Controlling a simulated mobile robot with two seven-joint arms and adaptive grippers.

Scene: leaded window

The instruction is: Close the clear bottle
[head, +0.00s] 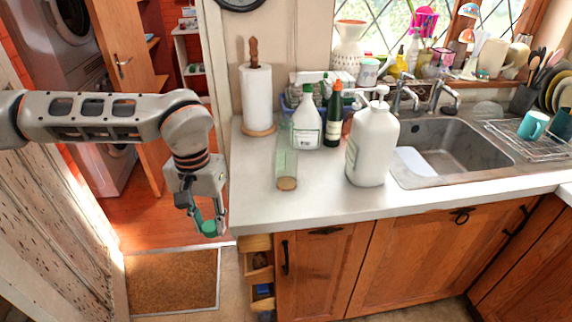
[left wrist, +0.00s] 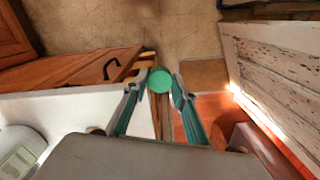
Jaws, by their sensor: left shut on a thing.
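The clear bottle (head: 287,160) is a tall, see-through, pale green shape near the left end of the counter, with a brownish patch at its lower end. I cannot make out its mouth clearly. My left gripper (head: 208,225) hangs to the left of the counter, over the floor side, apart from the bottle. It is shut on a round green lid (head: 210,229). In the left wrist view the green lid (left wrist: 160,80) sits between the two fingertips as a flat disc. My right gripper is in neither view.
Behind the clear bottle stand a white spray bottle (head: 307,122), a dark green bottle (head: 333,118) and a paper towel roll (head: 257,97). A large white pump bottle (head: 373,145) stands to the right, before the sink (head: 450,145). The counter's front left (head: 255,208) is clear. Drawers (head: 259,270) stand open below.

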